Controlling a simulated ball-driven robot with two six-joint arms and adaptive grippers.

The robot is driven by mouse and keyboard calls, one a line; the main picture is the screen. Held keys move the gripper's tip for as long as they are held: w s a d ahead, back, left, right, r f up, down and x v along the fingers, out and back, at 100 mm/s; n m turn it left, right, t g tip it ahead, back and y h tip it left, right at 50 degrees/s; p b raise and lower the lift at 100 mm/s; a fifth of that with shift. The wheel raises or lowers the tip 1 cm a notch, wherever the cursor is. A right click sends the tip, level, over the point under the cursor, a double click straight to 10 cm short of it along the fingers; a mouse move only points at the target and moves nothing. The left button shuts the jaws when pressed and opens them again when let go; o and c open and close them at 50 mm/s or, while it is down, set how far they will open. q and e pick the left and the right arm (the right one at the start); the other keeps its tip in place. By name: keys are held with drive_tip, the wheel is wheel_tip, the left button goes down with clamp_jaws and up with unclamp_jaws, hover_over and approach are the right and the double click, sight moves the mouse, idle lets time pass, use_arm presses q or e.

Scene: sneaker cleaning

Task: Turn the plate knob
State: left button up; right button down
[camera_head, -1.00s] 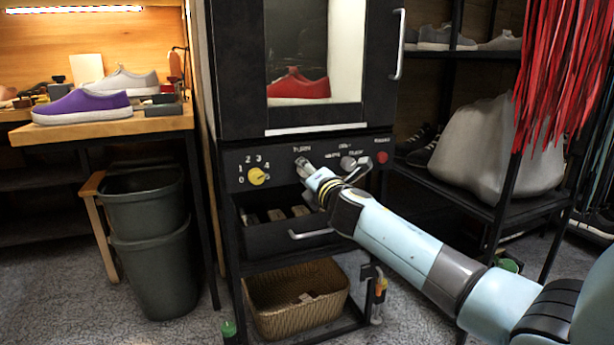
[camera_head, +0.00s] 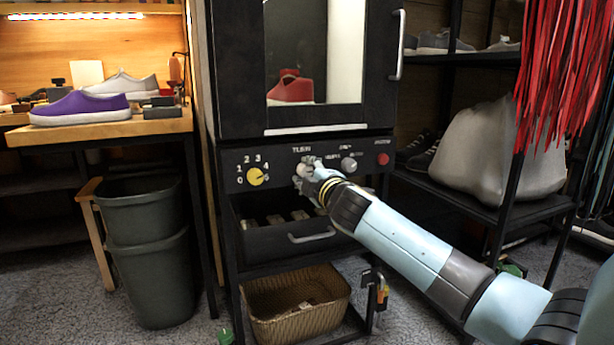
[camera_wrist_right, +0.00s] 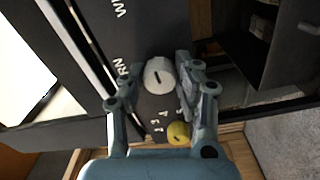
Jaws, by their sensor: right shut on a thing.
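The plate knob is a pale round knob with a dark slot (camera_wrist_right: 158,76), under the "TURN" label on the cabinet's black control panel (camera_head: 222,172). In the right wrist view it sits between the two fingers of my right gripper (camera_wrist_right: 154,88), which is shut on it. In the head view my right gripper (camera_head: 305,178) reaches the panel from the right and mostly covers this knob. A red shoe (camera_head: 290,90) stands behind the cabinet's glass, turned partly end-on. My left gripper is in neither view.
A yellow numbered dial (camera_head: 256,177) is left of my gripper. A grey knob (camera_head: 348,164) and a red button (camera_head: 382,159) are to the right. A drawer handle (camera_head: 312,236) juts out below. A basket (camera_head: 298,319) stands on the lower shelf.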

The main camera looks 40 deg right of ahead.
drive_tip(key=shift+f, duration=0.15)
drive_tip(key=shift+m, duration=0.3)
drive_tip(key=c, duration=0.9)
unclamp_jaws()
drive_tip(key=shift+c, duration=0.2)
drive_tip(key=v, duration=1.2)
